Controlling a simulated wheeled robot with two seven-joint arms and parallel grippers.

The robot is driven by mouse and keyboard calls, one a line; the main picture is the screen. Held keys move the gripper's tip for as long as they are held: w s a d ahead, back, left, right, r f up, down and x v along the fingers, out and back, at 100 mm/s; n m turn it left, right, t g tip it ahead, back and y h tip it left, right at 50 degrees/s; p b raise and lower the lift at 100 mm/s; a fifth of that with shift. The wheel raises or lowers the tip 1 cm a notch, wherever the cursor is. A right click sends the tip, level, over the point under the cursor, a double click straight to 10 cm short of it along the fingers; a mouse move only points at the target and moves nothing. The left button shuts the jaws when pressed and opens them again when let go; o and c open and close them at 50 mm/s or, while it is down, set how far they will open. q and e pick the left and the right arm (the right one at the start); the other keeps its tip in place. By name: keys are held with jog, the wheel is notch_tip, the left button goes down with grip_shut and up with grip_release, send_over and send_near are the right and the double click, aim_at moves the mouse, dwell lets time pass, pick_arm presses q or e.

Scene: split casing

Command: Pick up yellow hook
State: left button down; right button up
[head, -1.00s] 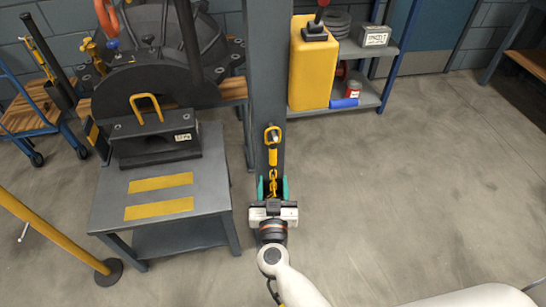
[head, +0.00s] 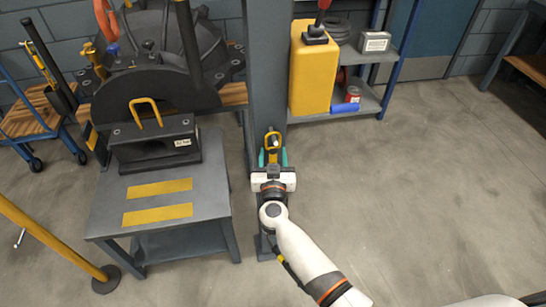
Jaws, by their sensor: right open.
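The yellow hook (head: 272,143) hangs against the grey upright post (head: 266,75), with its upper loop showing just beyond my right gripper. My right gripper (head: 272,157) is open, with a teal finger on each side of the hook's lower part. The white gripper body hides that lower part and the chain, so I cannot tell whether the fingers touch it. My left gripper is not in view.
A grey table (head: 213,195) with a black block and yellow handle (head: 146,112) stands left of the post. A yellow canister (head: 313,65) sits on a shelf behind to the right. A yellow barrier pole (head: 50,237) stands at the left. The floor (head: 430,170) at right is clear.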

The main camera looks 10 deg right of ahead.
aim_at(273, 148)
grip_shut()
jog(key=shift+r+p, duration=0.35)
jog(key=shift+r, duration=0.2)
notch_tip(273, 148, up, 2)
jog(key=shift+r+p, duration=0.25)
jog(key=shift+p, duration=0.55)
jog(key=s+a, duration=0.1)
jog(key=s, duration=0.8)
jog(key=s+a, duration=0.2)
jog(key=s, duration=0.6)
jog(key=shift+s+a+p, duration=0.25)
jog(key=shift+s+p, duration=0.05)
jog(key=shift+s, duration=0.1)
